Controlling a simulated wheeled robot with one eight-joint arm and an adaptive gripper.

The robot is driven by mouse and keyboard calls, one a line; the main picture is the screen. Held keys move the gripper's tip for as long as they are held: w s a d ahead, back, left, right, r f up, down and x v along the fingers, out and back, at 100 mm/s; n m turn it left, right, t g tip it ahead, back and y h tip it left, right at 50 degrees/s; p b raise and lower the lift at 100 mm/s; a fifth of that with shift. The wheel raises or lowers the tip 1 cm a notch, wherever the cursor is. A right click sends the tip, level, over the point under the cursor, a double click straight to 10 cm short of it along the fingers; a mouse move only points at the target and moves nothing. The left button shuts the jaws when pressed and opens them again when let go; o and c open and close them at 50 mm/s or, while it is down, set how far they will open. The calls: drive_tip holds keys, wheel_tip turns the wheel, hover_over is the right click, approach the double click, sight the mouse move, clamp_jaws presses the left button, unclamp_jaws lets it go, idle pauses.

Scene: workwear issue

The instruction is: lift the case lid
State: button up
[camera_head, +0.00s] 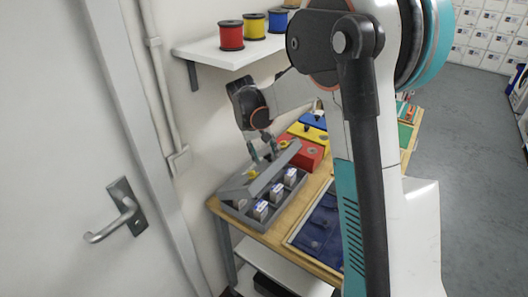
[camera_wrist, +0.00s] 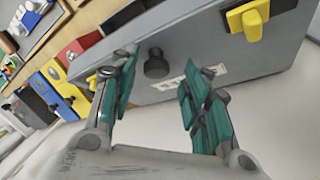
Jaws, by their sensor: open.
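The grey case (camera_head: 240,215) stands on the wooden table by the wall. Its grey lid (camera_head: 262,172) is tilted up, and several small white-and-blue boxes (camera_head: 276,191) show in the case below it. In the wrist view the lid (camera_wrist: 210,52) fills the upper right, with a black knob (camera_wrist: 157,64), a pale label (camera_wrist: 205,78) and a yellow latch (camera_wrist: 246,19). My gripper (camera_head: 263,152) is at the lid's upper edge. In the wrist view its teal fingers (camera_wrist: 160,80) are apart, with the knob showing between them. I cannot tell whether they touch the lid.
Red (camera_head: 306,152), yellow (camera_head: 312,134) and blue boxes stand behind the case. A tray of dark blue cloth (camera_head: 318,228) lies to its right. A white shelf (camera_head: 225,52) with coloured spools hangs above on the wall. A door (camera_head: 60,150) is at left.

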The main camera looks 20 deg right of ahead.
drive_tip(key=s+a+r, duration=0.1)
drive_tip(key=a+r, duration=0.1)
drive_tip(key=a, duration=0.4)
drive_tip(key=s+a+r, duration=0.2)
drive_tip(key=a, duration=0.5)
drive_tip(key=shift+s+r, duration=0.15)
drive_tip(key=shift+r, duration=0.2)
